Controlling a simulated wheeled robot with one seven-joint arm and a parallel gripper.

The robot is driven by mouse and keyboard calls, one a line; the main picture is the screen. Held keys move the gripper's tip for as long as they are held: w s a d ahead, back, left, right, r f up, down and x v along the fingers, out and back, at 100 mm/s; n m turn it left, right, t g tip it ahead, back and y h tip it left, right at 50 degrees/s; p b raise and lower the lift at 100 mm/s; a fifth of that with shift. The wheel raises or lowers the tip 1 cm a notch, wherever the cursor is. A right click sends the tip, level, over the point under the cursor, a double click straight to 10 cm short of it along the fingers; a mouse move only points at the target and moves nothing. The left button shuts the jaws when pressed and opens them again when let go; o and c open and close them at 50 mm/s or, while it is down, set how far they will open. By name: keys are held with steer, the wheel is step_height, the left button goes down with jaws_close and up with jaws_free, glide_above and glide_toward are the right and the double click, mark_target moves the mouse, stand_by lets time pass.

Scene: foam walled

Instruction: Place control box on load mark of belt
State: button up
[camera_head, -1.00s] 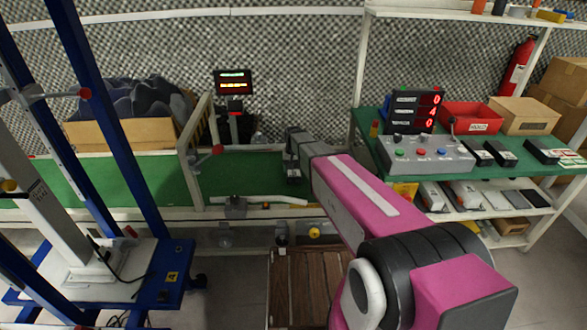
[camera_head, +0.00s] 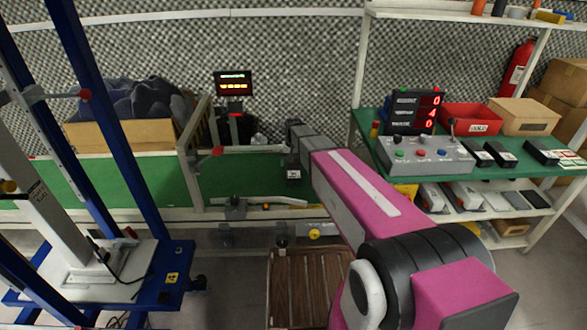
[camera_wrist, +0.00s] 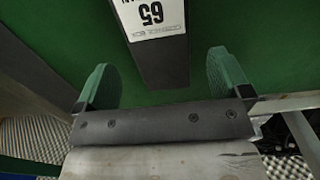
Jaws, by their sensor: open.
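A dark box (camera_wrist: 160,66) with a white label reading "65" lies over green in the wrist view, most likely the control box on the belt. The head view shows a small dark labelled thing (camera_head: 293,175) under my gripper, on the green belt (camera_head: 240,172). My gripper (camera_wrist: 160,75) is open, with green-padded fingers either side of the box's near end. A gap shows on each side, and neither finger touches it. Whether the box rests flat on the belt is hard to tell. A dark band (camera_wrist: 38,72) crosses the green at left; I cannot tell if it is the load mark.
A blue frame (camera_head: 125,130) stands at left. A belt-side screen (camera_head: 233,84) rises behind the belt. At right, a green bench holds a grey button panel (camera_head: 427,155), a red bin (camera_head: 470,118) and several dark boxes. A wooden slatted platform (camera_head: 305,285) lies in front.

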mark_target(294, 168)
step_height(294, 168, up, 8)
steer(key=f, duration=0.1)
steer(key=s+d+f, duration=0.2)
steer(key=s+d, duration=0.5)
steer(key=s, duration=0.5)
steer(key=s+d+f, duration=0.2)
steer(key=s+d, duration=0.5)
steer(key=s, duration=0.5)
steer(key=shift+d, duration=0.25)
